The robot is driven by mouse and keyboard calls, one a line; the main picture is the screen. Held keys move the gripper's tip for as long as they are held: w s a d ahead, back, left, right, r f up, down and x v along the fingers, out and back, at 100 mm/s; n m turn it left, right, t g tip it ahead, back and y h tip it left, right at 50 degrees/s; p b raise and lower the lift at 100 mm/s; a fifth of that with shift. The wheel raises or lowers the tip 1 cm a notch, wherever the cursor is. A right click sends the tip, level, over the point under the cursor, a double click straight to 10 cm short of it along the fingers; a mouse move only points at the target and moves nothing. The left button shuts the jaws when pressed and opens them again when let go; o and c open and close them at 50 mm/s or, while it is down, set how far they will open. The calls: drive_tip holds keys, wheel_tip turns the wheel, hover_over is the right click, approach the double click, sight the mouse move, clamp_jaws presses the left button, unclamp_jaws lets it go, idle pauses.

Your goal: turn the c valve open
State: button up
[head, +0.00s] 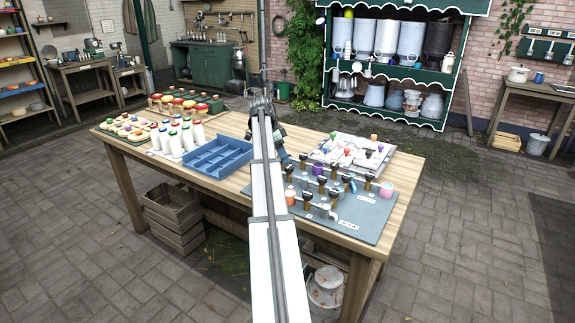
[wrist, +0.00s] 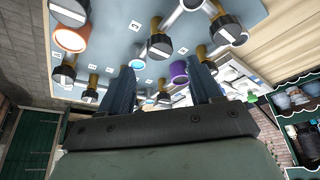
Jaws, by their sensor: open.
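A grey-blue valve board (head: 372,218) lies on the right half of the wooden table. It carries several brass-stemmed valves with black knobs (head: 331,193), pale pipes and small coloured cups. The white labels are too small to read, so I cannot tell which valve is c. In the wrist view the black knobs have white stripes; one knob (wrist: 159,46) shows just beyond and between my fingertips, another (wrist: 228,30) to the right. My gripper (wrist: 161,66) is open, with its two blue fingers apart and nothing seen held. In the head view my arm partly hides the board's left side.
A blue divided tray (head: 222,158) and white bottles (head: 180,141) stand left of the board. A pale board with coloured knobs (head: 350,153) lies behind it. An orange cup (head: 291,197) and a pink cup (head: 386,190) sit among the valves, close to the knobs.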

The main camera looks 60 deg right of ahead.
sight(289, 167)
drive_tip(key=shift+x, duration=2.85)
drive_tip(key=c, duration=1)
drive_tip(key=shift+c, duration=0.2)
